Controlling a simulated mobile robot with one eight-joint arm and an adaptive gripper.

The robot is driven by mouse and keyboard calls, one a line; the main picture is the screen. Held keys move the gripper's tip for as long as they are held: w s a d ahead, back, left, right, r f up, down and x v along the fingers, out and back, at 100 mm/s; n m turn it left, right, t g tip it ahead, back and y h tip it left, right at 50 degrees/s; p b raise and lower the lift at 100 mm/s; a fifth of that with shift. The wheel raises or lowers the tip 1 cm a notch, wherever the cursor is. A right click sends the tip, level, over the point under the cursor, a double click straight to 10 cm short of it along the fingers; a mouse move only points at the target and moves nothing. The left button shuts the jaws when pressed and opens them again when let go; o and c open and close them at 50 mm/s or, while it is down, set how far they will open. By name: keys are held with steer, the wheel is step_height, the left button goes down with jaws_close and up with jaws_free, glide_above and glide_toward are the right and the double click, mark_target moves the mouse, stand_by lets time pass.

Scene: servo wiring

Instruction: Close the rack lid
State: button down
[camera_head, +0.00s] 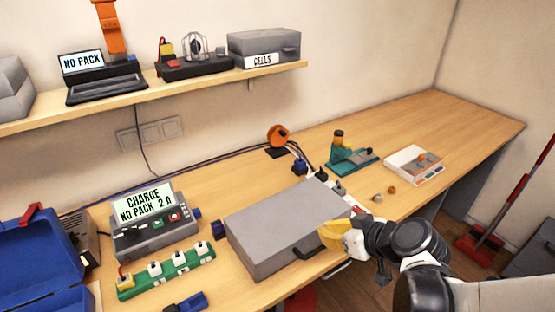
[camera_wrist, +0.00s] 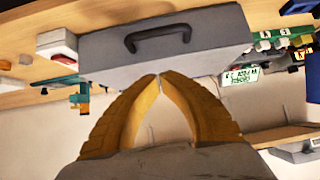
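The rack looks like a grey box (camera_head: 275,218) on the bench, with a dark handle on its front face. Its grey top lies flat and looks down over the box; I cannot tell if a gap remains under it. In the wrist view the grey box (camera_wrist: 210,30) and its handle (camera_wrist: 158,36) appear upside down. My gripper (camera_head: 324,234) has yellow fingers at the right front part of the box top. In the wrist view the fingertips of my gripper (camera_wrist: 158,77) meet with nothing between them, near the box edge. I cannot tell if they touch it.
A charger (camera_head: 150,225) and a green strip (camera_head: 167,271) with several sockets stand left of the box. A blue case (camera_head: 40,262) is at far left. A teal fixture (camera_head: 350,155) and a white scale (camera_head: 415,165) stand behind right. The bench's back right is clear.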

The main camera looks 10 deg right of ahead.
mark_target(321, 249)
steer(key=f+b, duration=0.3)
steer(key=f, duration=0.2)
steer(key=f+b, duration=0.2)
steer(key=shift+s+d+f+b, duration=0.1)
steer(key=shift+s+f+b, duration=0.05)
steer(key=shift+s+b, duration=0.15)
